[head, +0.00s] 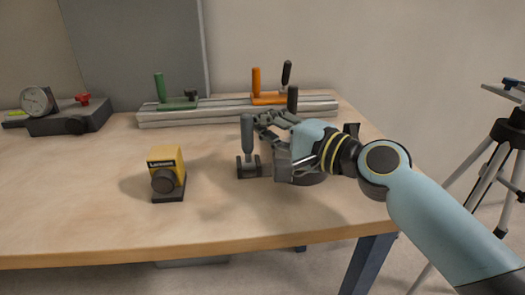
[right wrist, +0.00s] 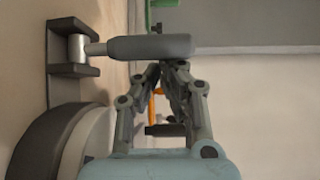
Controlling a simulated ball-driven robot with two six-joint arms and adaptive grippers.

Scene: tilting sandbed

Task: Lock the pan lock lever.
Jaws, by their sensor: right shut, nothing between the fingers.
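A lever with a grey-blue handle (head: 247,132), which looks like the pan lock lever, stands upright in a dark bracket (head: 249,168) on the bench. Its handle (right wrist: 150,46) lies across the top of the right wrist view, with the bracket (right wrist: 70,48) at left. A round dark base (right wrist: 50,140) sits beside the bracket and is mostly hidden behind my gripper in the head view. My right gripper (head: 262,121) is shut and empty, its fingertips (right wrist: 172,68) right beside the upper handle. I cannot tell whether they touch it. My left gripper is out of view.
A yellow box with a knob (head: 165,172) stands left of the lever. Behind is a metal rail (head: 225,110) with a green-handled clamp (head: 160,88) and an orange one (head: 257,82). A dial-gauge block (head: 70,117) is far left. The front bench area is clear.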

